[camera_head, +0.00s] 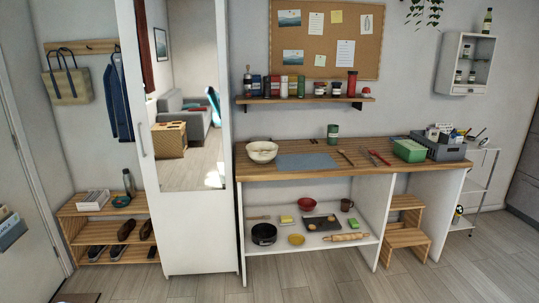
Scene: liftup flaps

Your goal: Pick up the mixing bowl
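A cream-coloured bowl (262,151), which looks like the mixing bowl, stands upright at the left end of the wooden worktop (290,172). It is just left of a flat blue-grey mat (306,161). A smaller red bowl (306,203) and a small yellow bowl (296,239) are on the white lower shelf under the worktop. Neither of my grippers is in view.
A tall white cabinet with a mirror (190,100) stands close left of the worktop. Long utensils (375,157), a green box (409,150) and a grey crate (445,151) lie further right. A wall shelf with jars (300,98) hangs above. The floor in front is clear.

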